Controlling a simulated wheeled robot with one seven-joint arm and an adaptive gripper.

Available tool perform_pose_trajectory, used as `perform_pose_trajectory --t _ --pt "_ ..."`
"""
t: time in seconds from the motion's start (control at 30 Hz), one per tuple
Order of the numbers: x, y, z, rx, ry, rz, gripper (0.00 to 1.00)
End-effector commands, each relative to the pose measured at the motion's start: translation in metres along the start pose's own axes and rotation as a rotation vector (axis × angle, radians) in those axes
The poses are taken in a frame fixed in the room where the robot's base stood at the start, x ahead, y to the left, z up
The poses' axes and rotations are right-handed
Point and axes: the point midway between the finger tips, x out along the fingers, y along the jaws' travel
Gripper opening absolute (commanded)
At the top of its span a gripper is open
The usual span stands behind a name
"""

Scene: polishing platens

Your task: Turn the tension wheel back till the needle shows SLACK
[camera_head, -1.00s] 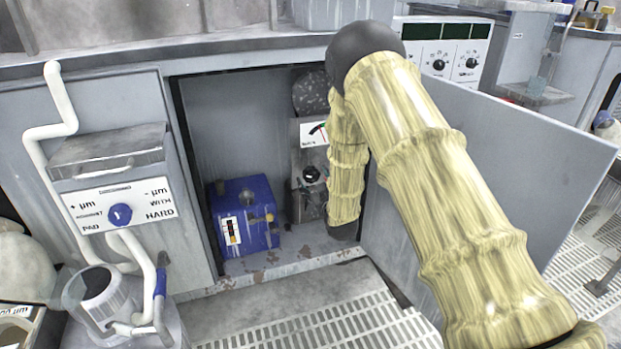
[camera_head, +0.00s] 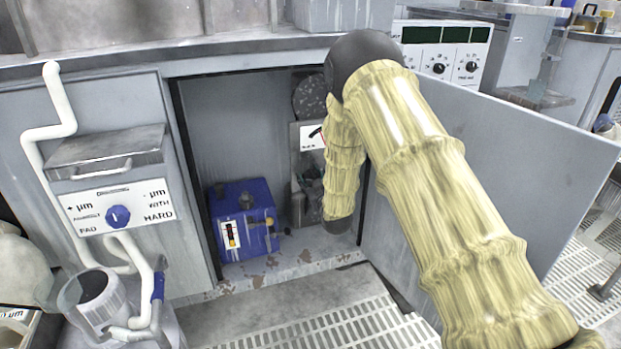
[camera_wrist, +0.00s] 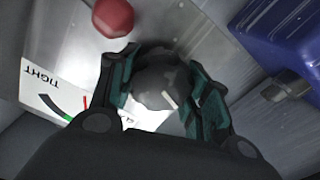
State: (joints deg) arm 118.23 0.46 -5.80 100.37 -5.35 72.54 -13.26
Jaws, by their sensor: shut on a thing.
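The tension wheel (camera_wrist: 162,82) is a dark grey round knob with a pale mark, on a metal panel. In the wrist view my gripper (camera_wrist: 166,74) is shut on it, with a teal-padded finger on each side. The gauge (camera_wrist: 60,98) is a white card beside the wheel, seen upside down, with TIGHT readable.
A red knob (camera_wrist: 113,17) is close to the wheel. A blue box (camera_head: 243,218) stands left in the open cabinet and also shows in the wrist view (camera_wrist: 285,40). The open door (camera_head: 500,170) is on the right. The grated floor (camera_head: 330,325) in front is clear.

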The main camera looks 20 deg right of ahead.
Motion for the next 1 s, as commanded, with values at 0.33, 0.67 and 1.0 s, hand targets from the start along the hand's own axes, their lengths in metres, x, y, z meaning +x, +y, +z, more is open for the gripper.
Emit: perform_pose_trajectory --t 0.33,0.67,1.0 --pt "-0.0001 0.0002 -0.0014 -0.058 0.000 0.000 0.24" --pt "0.0001 -0.0015 -0.0026 -0.287 0.000 -0.002 0.24" --pt "-0.0002 -0.0031 -0.0004 -0.539 0.000 -0.002 0.24"
